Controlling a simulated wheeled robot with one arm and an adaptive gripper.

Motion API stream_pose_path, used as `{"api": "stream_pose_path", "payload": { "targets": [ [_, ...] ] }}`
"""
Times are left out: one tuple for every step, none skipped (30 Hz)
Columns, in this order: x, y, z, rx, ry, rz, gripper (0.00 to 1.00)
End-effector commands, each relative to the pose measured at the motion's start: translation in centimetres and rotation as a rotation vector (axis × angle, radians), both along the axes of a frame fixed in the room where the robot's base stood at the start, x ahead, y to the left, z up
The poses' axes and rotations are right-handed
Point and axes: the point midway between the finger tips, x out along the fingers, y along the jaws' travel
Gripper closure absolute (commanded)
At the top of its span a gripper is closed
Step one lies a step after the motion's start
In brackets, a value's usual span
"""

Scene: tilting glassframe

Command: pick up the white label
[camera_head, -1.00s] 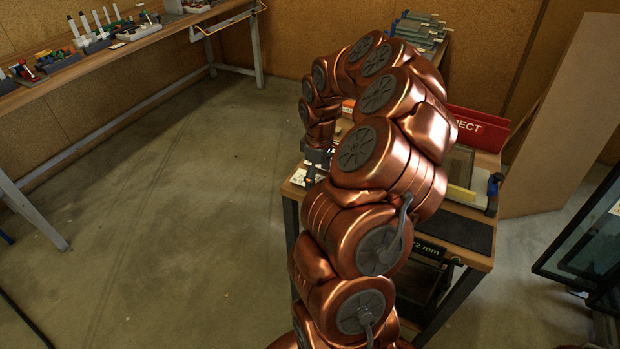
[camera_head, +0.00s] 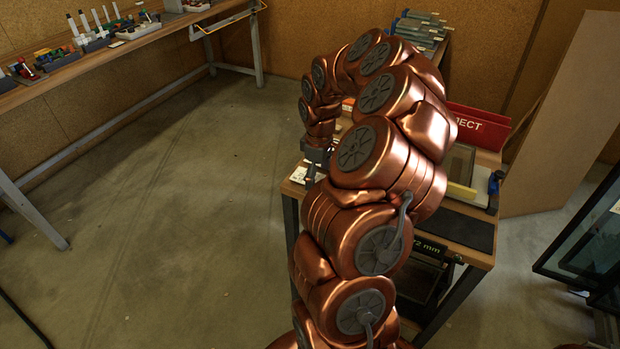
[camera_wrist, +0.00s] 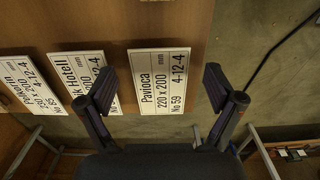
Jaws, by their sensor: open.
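Three white labels with black print lie side by side on the wooden table top in the wrist view. The right one, reading "Pavioca 220 x 200" (camera_wrist: 163,80), lies between the fingers of my gripper (camera_wrist: 160,88). Its lower part appears to extend past the table edge. The middle label (camera_wrist: 75,65) is partly covered by the left finger. The leftmost label (camera_wrist: 30,85) is cut by the picture's edge. My gripper is open and holds nothing. In the head view my gripper (camera_head: 318,160) is at the table's left edge, partly hidden by my arm.
The small table (camera_head: 290,189) carries a red sign (camera_head: 480,127), a framed pane with a yellow strip (camera_head: 461,190) and a dark mat (camera_head: 465,231). A long workbench (camera_head: 110,50) with tools stands at the back left. Glass panes (camera_head: 600,235) stand at right.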

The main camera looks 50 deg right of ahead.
Motion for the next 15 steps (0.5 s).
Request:
{"api": "stream_pose_path", "payload": {
  "targets": [
    [0.00,0.00,0.01,0.000,0.000,0.000,0.08],
    [-0.01,0.00,0.00,0.000,0.000,0.000,0.08],
    [-0.01,0.00,0.00,0.000,0.000,0.000,0.08],
    [-0.01,0.00,0.01,0.000,0.000,0.000,0.10],
    [-0.01,0.00,0.01,0.000,0.000,0.000,0.14],
    [-0.01,0.00,0.00,0.000,0.000,0.000,0.18],
    [0.00,0.00,0.01,0.000,0.000,0.000,0.21],
    [-0.01,-0.01,0.01,0.000,0.000,0.000,0.24],
    [-0.01,-0.01,0.01,0.000,0.000,0.000,0.28],
    [-0.01,0.00,0.00,0.000,0.000,0.000,0.31],
    [-0.01,0.00,0.01,0.000,0.000,0.000,0.34],
    [-0.01,0.00,0.00,0.000,0.000,0.000,0.39],
    [-0.01,-0.01,0.01,0.000,0.000,0.000,0.42],
    [-0.01,0.00,0.00,0.000,0.000,0.000,0.45],
    [-0.01,0.00,0.00,0.000,0.000,0.000,0.49]
  ]
}}
